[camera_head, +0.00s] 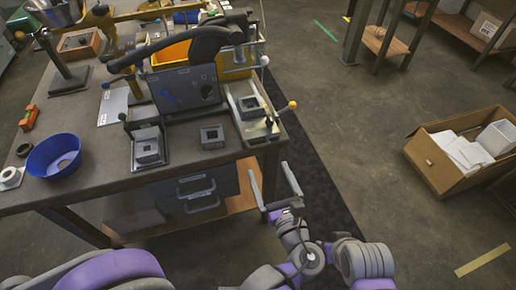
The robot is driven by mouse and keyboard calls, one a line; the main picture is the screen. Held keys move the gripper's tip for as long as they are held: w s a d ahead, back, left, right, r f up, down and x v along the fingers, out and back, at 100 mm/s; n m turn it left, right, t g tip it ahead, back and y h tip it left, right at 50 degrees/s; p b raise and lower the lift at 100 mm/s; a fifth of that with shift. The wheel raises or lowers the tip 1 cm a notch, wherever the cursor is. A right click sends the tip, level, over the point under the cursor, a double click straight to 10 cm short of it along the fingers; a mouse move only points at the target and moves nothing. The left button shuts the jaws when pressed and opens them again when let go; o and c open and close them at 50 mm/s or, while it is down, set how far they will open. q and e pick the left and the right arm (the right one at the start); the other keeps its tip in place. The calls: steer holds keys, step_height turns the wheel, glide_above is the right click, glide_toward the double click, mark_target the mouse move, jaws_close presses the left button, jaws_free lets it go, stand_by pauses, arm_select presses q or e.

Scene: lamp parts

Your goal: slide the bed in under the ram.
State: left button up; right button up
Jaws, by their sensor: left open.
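I cannot make out the ram itself. A pale tray-like slide (234,100) lies at the machine's right side with a grey square block (250,106) on it; it may be the bed. An orange-knobbed lever (293,104) stands at its front right. A second grey block (148,151) sits in a dark holder at the machine's front left.
A loose grey square part (212,136) lies between the two stations. A blue bowl (54,160), a white ring part (10,177) and an orange-red item (29,118) are at the left. A carton (437,166) stands on the floor at right.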

mark_target(259, 148)
arm_select(q)
steer(key=x, duration=1)
